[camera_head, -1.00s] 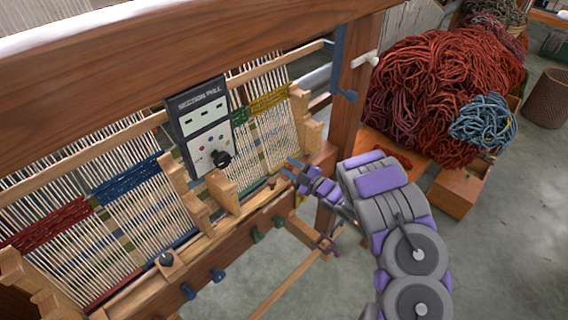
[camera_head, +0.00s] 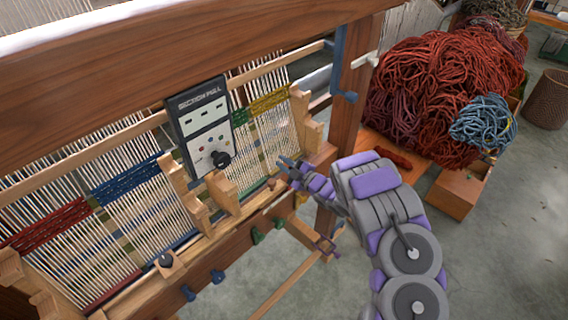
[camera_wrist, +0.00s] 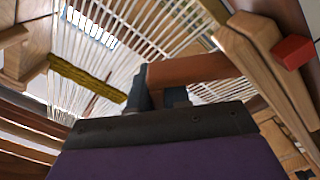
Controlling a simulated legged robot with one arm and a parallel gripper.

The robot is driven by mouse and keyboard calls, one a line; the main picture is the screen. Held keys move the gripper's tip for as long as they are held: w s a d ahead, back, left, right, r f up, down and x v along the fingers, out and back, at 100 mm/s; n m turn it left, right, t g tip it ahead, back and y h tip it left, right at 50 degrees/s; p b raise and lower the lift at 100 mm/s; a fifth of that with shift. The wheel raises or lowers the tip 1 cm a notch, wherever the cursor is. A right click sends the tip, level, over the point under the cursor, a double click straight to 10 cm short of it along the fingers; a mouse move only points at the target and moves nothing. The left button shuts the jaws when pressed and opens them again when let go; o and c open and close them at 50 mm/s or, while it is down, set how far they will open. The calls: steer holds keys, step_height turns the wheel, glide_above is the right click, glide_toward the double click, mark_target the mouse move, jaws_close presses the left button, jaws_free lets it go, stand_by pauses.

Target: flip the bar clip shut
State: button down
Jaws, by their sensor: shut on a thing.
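My gripper (camera_head: 283,165) is at the right end of the loom's front beam, by the wooden upright at the end of the warp. In the wrist view its dark fingers (camera_wrist: 156,98) are close together at a reddish-brown wooden bar (camera_wrist: 190,70), which looks like the bar clip. The bar runs from the fingers to the right, toward a pale wooden post (camera_wrist: 255,65). In the head view the clip is too small and too covered by my gripper to make out.
The loom panel (camera_head: 200,125) with a black knob stands left of my gripper. Warp threads (camera_head: 150,215) fill the frame behind the beam. A thick loom post (camera_head: 352,75) rises to the right. A red wool heap (camera_head: 440,85) lies beyond it, with grey floor in front.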

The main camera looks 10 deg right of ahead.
stand_by(0.4)
steer(key=shift+w+d+m+p, duration=0.3)
steer(key=shift+m+p, duration=0.35)
steer(key=shift+m, duration=0.25)
steer(key=m, duration=0.1)
steer(key=d+m+p, duration=0.1)
steer(key=shift+w+f+m, duration=0.25)
steer(key=shift+f+m, duration=0.05)
steer(key=shift+f, duration=0.05)
steer(key=shift+w+d+f+m+p, duration=0.2)
steer(key=shift+f+m+p, duration=0.2)
steer(key=shift+m, duration=0.55)
steer(key=shift+w+d+f+m+p, duration=0.15)
steer(key=shift+d+f+m+p, duration=0.15)
steer(key=shift+m+p, duration=0.45)
steer(key=shift+w+d+f+m+p, duration=0.15)
steer(key=shift+w+f+m+p, duration=0.15)
steer(key=shift+m, duration=0.8)
steer(key=shift+s, duration=0.1)
steer(key=c, duration=1.2)
jaws_free()
steer(key=shift+f, duration=0.15)
steer(key=shift+s+d, duration=0.1)
